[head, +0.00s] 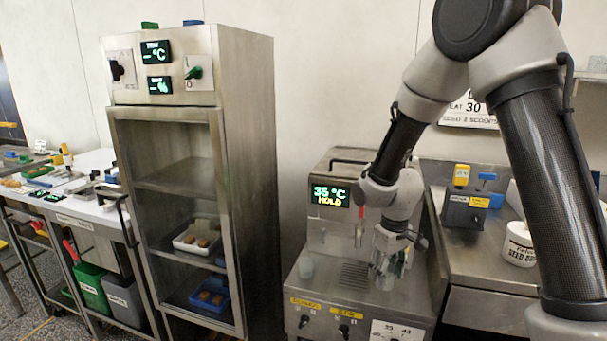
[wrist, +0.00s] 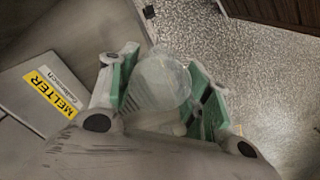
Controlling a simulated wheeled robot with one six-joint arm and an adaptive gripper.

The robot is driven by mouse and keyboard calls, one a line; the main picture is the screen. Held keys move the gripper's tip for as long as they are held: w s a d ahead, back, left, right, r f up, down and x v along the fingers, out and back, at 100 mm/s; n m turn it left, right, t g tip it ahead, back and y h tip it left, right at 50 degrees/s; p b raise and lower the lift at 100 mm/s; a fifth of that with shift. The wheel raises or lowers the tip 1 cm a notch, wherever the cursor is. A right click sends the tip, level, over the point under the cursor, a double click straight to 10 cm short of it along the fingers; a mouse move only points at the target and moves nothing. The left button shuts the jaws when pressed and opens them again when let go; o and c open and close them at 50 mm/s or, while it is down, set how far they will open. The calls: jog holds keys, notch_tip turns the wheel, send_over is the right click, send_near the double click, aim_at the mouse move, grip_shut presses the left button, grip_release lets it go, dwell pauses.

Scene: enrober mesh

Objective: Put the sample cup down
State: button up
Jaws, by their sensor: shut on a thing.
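My gripper (head: 390,255) is over the top of the steel melter (head: 330,235), to the right of its drip grate. In the wrist view my gripper (wrist: 163,90) is shut on a clear, translucent cup (wrist: 162,80), which sits between the green finger pads. I take it to be the sample cup. In the head view the fingers and the cup are hard to tell apart, and I cannot tell whether the cup's base touches the melter top.
The display (head: 331,196) reads 35 °C HOLD. A white seed tub (head: 519,244) stands on the right counter. A tall glass-doored cabinet (head: 185,180) is at left.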

jog(key=w+d+f+m, duration=0.3)
jog(key=w+d+m, duration=0.2)
jog(key=d, duration=0.3)
jog(key=shift+m, duration=0.6)
jog(key=shift+w+f, duration=0.1)
